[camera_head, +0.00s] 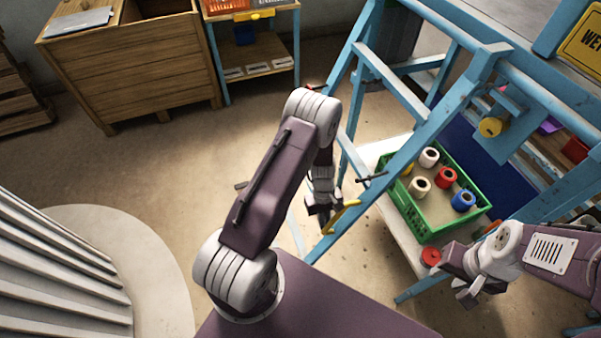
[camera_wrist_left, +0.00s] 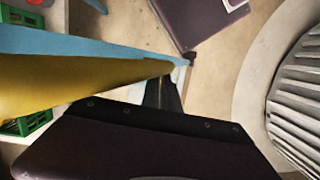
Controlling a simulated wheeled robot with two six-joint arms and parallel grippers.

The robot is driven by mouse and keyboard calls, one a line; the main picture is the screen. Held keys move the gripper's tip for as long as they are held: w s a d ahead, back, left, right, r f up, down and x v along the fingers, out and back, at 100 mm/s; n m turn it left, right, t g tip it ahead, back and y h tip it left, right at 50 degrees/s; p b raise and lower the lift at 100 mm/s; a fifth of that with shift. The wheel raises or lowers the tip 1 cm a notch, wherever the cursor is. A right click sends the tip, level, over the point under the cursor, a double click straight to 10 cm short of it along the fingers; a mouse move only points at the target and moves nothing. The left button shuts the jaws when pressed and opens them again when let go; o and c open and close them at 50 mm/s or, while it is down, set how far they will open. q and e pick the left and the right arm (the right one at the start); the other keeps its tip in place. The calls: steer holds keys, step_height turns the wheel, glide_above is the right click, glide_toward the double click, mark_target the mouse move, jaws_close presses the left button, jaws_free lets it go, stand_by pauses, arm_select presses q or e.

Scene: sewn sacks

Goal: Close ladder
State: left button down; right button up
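The blue ladder (camera_head: 432,124) stands spread, its rails slanting up to the right in the head view. A yellow bar (camera_head: 345,217) sits low at its near rail; in the left wrist view the yellow bar (camera_wrist_left: 85,84) runs beside a blue rail (camera_wrist_left: 90,46). My left gripper (camera_head: 325,212) is at the yellow bar, with its dark fingers (camera_wrist_left: 162,95) by the bar's end. Whether they grip it is unclear. My right gripper (camera_head: 462,282) appears open and empty, low at the right, close to a red spool.
A green crate (camera_head: 412,222) with several spools stands on a low shelf behind the ladder. The red spool (camera_head: 431,256) lies outside it. A wooden cabinet (camera_head: 135,65) and a small shelf unit (camera_head: 262,62) stand at the back. A ribbed white column (camera_head: 60,270) is at left. Floor between is clear.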

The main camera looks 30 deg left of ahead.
arm_select(q)
steer(key=shift+s+d+f, duration=0.1)
steer(key=shift+s+f, duration=0.15)
steer(key=shift+s, duration=0.25)
steer(key=w+v, duration=0.1)
steer(key=v, duration=0.8)
steer(key=shift+r, duration=0.2)
steer(key=shift+w, duration=0.1)
